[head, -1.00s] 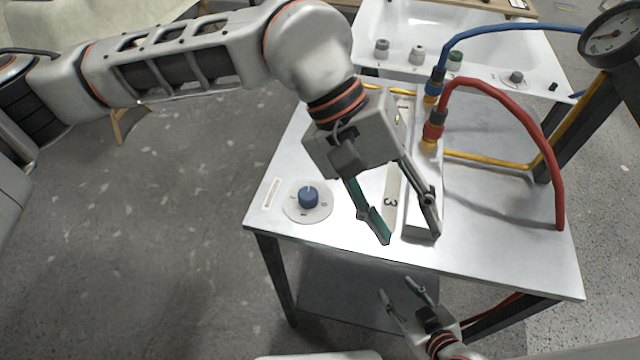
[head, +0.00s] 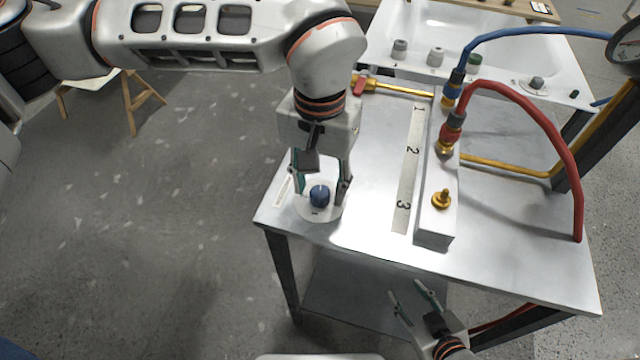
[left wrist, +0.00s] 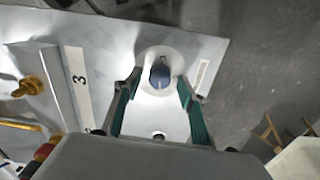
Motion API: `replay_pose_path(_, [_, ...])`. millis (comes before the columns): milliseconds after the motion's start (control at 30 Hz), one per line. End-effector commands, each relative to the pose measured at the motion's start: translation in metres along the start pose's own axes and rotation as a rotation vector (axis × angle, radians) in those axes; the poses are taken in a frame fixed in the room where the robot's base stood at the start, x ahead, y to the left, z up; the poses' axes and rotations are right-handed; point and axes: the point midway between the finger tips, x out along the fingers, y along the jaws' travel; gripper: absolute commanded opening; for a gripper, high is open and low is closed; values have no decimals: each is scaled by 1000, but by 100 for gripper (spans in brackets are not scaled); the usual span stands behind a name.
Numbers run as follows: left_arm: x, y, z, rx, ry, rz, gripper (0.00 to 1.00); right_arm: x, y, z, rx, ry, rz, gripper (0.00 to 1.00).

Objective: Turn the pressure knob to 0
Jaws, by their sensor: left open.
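The blue pressure knob (head: 319,195) stands on a round white dial plate (head: 312,213) near the left front corner of the metal table. In the left wrist view the knob (left wrist: 160,76) shows ahead, between the fingertips and slightly beyond them. My left gripper (head: 322,187) is open, with one finger on each side of the knob; I see no clear contact. Most dial marks are hidden or too small to read. My right gripper (head: 411,288) has its fingers apart, empty, low in front of the table.
A metal manifold block (head: 436,195) with a brass fitting (head: 441,199) stands right of a numbered strip (head: 409,170). A red hose (head: 545,130) and a blue hose (head: 520,32) arch over the right side. The tabletop between knob and strip is clear.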

Motion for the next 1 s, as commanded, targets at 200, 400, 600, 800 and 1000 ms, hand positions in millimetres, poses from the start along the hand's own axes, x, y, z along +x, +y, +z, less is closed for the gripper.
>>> replay_pose_path(200, [7,0,0,0,2,0,41,0,0,1,-1,-1,0,40])
replay_pose_path(400, [7,0,0,0,2,0,36,0,0,1,-1,-2,0,40])
replay_pose_path(600, [7,0,0,0,1,0,3,1,0,2,-1,-4,0,40])
replay_pose_path(800, [7,0,0,-9,2,0,3,1,0,1,-1,-2,1,40])
replay_pose_path(1000, [6,0,0,-73,2,-1,3,1,1,-3,-1,3,1,40])
